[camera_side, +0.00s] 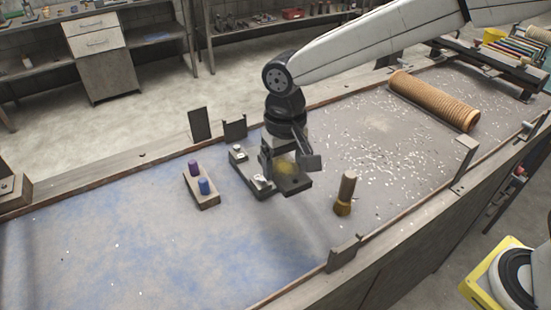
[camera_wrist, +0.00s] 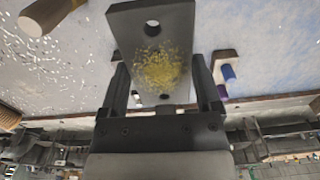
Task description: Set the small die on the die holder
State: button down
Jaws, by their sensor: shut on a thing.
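The small die (camera_wrist: 135,25) is a dark plate with a yellow speckled middle and a round hole towards each end. In the wrist view it lies between the two fingers of my gripper (camera_wrist: 160,65), which is shut on it. In the side view my gripper (camera_side: 288,163) points down, and the die's yellow patch (camera_side: 284,168) shows between its fingers. The die holder (camera_side: 246,170) appears as a dark base with two silver fittings on its left side. My gripper and the die hide part of it. I cannot tell whether the die touches the holder.
A small block with a purple and a blue peg (camera_side: 205,198) stands left of the holder. A wooden-handled tool (camera_side: 346,193) stands to the right. A ribbed brown tube (camera_side: 435,100) lies at the back right among white flecks. The bench's left front is clear.

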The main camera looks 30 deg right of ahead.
jog(key=w+d+f, duration=0.1)
jog(key=w+d, duration=0.1)
jog(key=w, duration=0.5)
jog(key=w+d+f, duration=0.1)
jog(key=w+d, duration=0.1)
jog(key=w, duration=0.6)
jog(key=shift+w+d+n, duration=0.2)
jog(key=shift+d+n, duration=0.1)
jog(key=shift+d, duration=0.1)
jog(key=shift+f, duration=0.1)
jog(key=shift+f, duration=2.9)
jog(key=shift+f, duration=1.65)
dwell(1.4)
